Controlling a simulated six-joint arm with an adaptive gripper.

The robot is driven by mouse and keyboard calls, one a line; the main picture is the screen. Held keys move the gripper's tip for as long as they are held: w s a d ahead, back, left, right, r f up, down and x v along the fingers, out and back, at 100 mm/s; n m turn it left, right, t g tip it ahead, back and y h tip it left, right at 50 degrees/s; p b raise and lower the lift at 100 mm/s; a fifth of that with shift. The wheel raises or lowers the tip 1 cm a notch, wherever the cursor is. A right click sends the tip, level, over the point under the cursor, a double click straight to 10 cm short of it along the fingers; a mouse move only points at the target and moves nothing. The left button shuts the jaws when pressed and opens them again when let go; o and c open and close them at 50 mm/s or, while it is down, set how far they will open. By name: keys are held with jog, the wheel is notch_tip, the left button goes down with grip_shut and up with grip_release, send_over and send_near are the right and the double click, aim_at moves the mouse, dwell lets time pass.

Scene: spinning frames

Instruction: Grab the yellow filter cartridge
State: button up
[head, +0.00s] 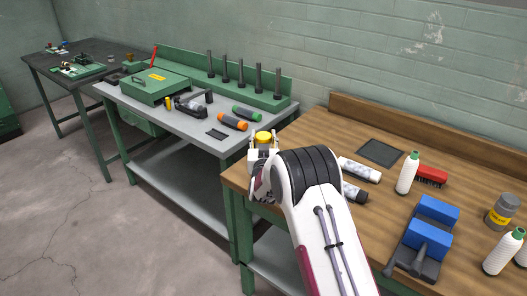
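The yellow filter cartridge (263,136) shows as a yellow end between the two pale fingers of my gripper (264,141). The fingers stand close on either side of it, and my gripper appears shut on it. The rest of the cartridge is hidden by my gripper and wrist. My gripper is over the near left corner of the wooden bench, beside the gap to the grey bench.
An orange-ended cartridge (232,121) and a green-ended one (246,112) lie on the grey bench (195,131). Behind them is a green rack (248,92) with several upright posts. Bottles, a red brush (431,176) and a blue-jawed vise (428,240) occupy the wooden bench (375,220).

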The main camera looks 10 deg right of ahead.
jog(key=c, duration=0.7)
jog(key=shift+r, duration=0.1)
grip_shut()
jog(key=shift+r, duration=4.95)
jog(key=shift+r, duration=0.1)
